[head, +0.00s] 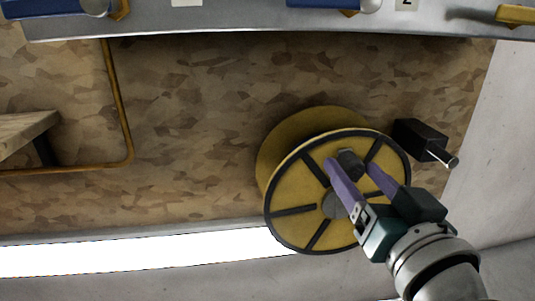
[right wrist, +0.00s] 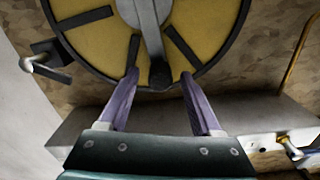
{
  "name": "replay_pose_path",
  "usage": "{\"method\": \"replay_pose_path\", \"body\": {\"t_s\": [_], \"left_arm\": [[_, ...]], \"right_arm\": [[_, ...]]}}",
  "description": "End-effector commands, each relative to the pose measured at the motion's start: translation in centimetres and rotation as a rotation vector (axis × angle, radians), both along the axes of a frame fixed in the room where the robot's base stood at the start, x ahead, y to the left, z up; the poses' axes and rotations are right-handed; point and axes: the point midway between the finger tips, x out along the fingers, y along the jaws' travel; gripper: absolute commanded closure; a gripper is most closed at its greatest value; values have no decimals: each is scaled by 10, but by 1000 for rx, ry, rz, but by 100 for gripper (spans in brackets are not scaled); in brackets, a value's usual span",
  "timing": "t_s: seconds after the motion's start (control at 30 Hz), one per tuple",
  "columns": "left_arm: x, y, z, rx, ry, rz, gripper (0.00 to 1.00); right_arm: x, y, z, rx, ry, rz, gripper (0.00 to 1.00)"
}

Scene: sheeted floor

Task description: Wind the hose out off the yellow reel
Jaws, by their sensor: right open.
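The yellow reel (head: 290,225) has a dark rim and dark spokes and stands against the patterned wall, right of centre in the head view. Its yellow face also fills the top of the right wrist view (right wrist: 90,40). A dark crank knob (head: 350,163) stands out from the face near the rim. My right gripper (head: 351,168) is open, with its purple fingers on either side of the knob. The right wrist view shows the knob (right wrist: 160,75) between the fingertips; I cannot tell whether they touch it. No hose can be made out on the reel. My left gripper is not in view.
A black box with a metal lever (head: 420,140) is just right of the reel. A grey shelf (head: 230,22) with blue and yellow fittings crosses the top. A brown pipe (head: 118,95) and a wooden ledge (head: 25,130) are at left. The wall between pipe and reel is clear.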

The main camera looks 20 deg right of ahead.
Motion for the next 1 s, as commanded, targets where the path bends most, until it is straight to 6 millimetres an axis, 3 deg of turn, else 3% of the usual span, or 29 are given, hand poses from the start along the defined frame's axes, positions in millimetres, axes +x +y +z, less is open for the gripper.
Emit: {"method": "replay_pose_path", "body": {"t_s": [0.17, 0.47, 1.0], "left_arm": [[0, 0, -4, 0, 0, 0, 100], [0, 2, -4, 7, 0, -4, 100], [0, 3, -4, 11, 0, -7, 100]], "right_arm": [[15, -4, -1, 1, 0, 0, 34], [17, -4, -1, 0, 2, 1, 34], [17, -4, 0, 0, 2, 1, 95]]}}
